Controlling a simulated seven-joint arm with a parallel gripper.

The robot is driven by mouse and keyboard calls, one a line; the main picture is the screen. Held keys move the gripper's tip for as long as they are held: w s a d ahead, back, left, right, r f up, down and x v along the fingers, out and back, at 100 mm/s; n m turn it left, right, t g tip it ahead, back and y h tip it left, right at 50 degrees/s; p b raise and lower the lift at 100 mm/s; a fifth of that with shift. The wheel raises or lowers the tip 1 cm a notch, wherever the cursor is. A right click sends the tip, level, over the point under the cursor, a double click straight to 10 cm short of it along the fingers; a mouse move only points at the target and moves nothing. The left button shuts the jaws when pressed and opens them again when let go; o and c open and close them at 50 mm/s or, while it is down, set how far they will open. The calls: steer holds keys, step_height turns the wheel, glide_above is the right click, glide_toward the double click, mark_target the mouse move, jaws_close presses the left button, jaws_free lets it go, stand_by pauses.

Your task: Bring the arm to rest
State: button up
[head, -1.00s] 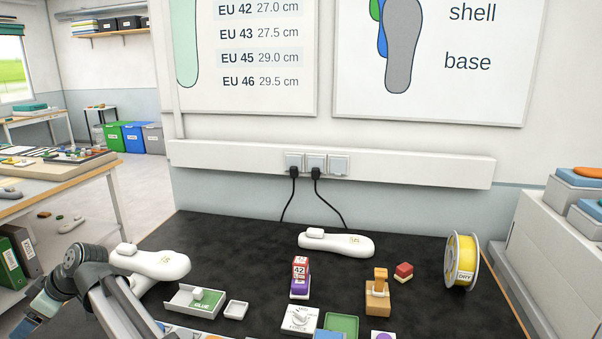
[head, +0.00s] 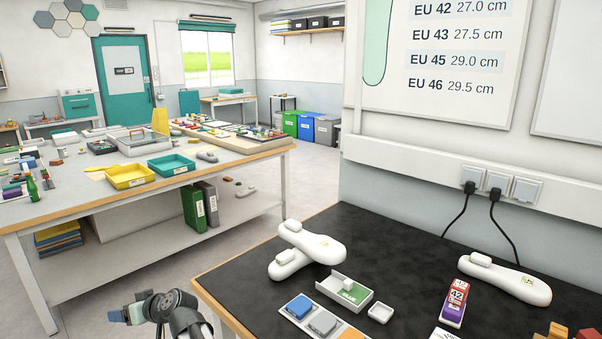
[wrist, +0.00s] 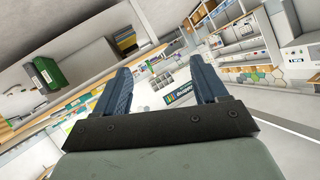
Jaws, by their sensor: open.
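My gripper (head: 116,315) is low in the head view, left of the black table (head: 240,275). It is off the table, over the gap in front of the long wooden bench (head: 110,212). In the wrist view my gripper (wrist: 158,72) has its two blue fingers wide apart with nothing between them. The wrist view is tilted and looks out across the room at shelves and floor.
The bench carries a yellow tray (head: 130,177) and a teal tray (head: 172,166). Binders (head: 200,207) stand beneath it.

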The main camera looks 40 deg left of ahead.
steer(key=w+d+f+m+t, duration=0.3)
steer(key=w+d+f, duration=0.1)
steer(key=w+f, duration=0.5)
steer(key=w+d+f+m+t, duration=0.35)
steer(key=w+f, duration=0.45)
steer(key=f, duration=0.3)
steer(key=w+d+f+m+t, duration=0.2)
steer(key=w+d+f+m, duration=0.15)
steer(key=w+f, duration=0.55)
steer(key=w+d+f+m+t+h, duration=0.1)
steer(key=w+d+f, duration=0.4)
steer(key=d, duration=0.3)
steer(key=w+d+f+m+t+h, duration=0.1)
steer(key=w+d+f+h, duration=0.1)
steer(key=w+d+f, duration=0.55)
steer(key=w+d+f+m+t+h, duration=0.15)
steer(key=d+f, duration=0.25)
steer(key=d, duration=0.6)
steer(key=s+d+f+m+g+h, duration=0.1)
steer(key=d+f+g+h, duration=0.25)
steer(key=d, duration=1.35)
steer(key=s+d+f+m+g+h, duration=0.1)
steer(key=s+d+f+g+h, duration=0.3)
steer(key=d, duration=1.3)
steer(key=s+d+r+m+g, duration=0.3)
steer(key=s+d+g, duration=0.3)
steer(key=s+d, duration=1.5)
steer(key=shift+d, duration=1.05)
steer(key=shift+s, duration=0.1)
